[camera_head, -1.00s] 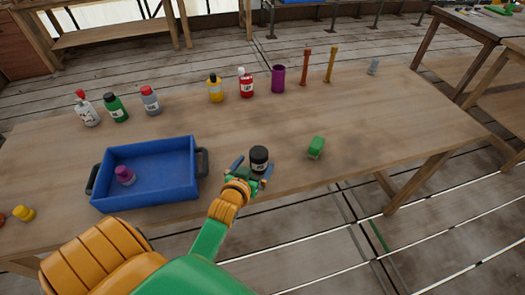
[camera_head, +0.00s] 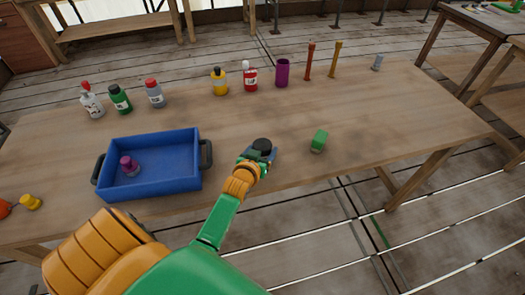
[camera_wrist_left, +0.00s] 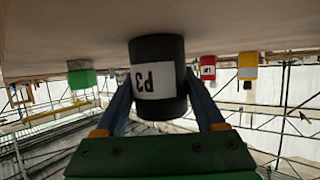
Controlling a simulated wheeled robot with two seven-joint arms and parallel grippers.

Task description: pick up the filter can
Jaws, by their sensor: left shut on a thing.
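The filter can, a black cylinder (camera_head: 262,145) with a white label, is near the front edge of the wooden table, right of the blue tray. In the left wrist view the can (camera_wrist_left: 172,50) shows its label reading "P3" and its end touches or nearly touches the table surface. My left gripper (camera_head: 259,154) is shut on the can, with one finger on each side; the fingers (camera_wrist_left: 160,90) also show in the wrist view. The gripper hides the can's lower part in the head view. My right gripper is not in view.
The blue tray (camera_head: 150,188) holds a purple-capped item (camera_head: 129,165). Several bottles, a purple cup (camera_head: 282,73) and two upright sticks stand along the back. A yellow piece (camera_head: 31,202) is at the far left.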

